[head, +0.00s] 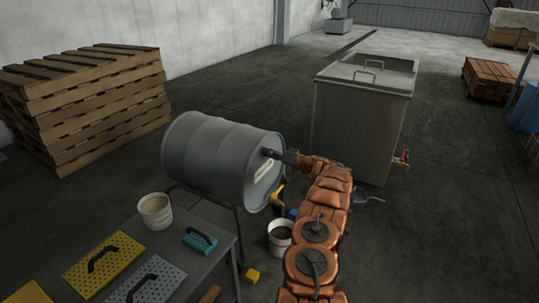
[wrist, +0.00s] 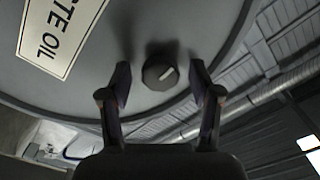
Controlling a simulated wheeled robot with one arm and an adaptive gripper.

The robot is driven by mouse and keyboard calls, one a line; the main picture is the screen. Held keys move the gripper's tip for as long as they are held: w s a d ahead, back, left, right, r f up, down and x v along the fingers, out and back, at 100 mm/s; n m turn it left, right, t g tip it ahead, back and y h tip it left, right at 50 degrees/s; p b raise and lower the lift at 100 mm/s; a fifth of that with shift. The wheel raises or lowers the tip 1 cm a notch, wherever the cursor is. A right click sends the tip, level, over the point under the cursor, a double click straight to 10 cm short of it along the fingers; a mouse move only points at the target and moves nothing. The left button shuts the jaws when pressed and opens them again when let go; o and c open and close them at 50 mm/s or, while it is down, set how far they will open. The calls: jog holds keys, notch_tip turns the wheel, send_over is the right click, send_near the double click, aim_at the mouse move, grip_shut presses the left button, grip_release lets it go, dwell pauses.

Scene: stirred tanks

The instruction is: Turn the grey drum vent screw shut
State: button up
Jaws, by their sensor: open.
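The grey drum (head: 215,150) lies on its side on a stand in the head view. Its end face carries a white label (wrist: 60,30) reading "TE OIL" in the wrist view. The vent screw (wrist: 160,72) is a dark round knob with a pale pointer line, set in the drum's end face near the rim. My gripper (wrist: 162,75) is open, with one finger on each side of the knob and gaps between. In the head view my gripper (head: 268,153) is at the upper part of the drum's end face, and the knob is hidden there.
A yellow tap (head: 278,194) sits low on the drum end, above a white bucket (head: 280,236). A steel tank (head: 355,125) with a red-handled valve (head: 402,158) stands right. A bench (head: 215,225) holds a tub (head: 155,210) and floats. Pallets (head: 85,100) are stacked left.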

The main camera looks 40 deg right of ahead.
jog(key=shift+c, duration=0.3)
jog(key=c, duration=1.1)
jog(key=shift+f+m+b, duration=0.1)
jog(key=shift+m+b, duration=0.25)
jog(key=shift+m, duration=0.05)
jog(key=m+b, duration=0.2)
jog(key=m, duration=1.5)
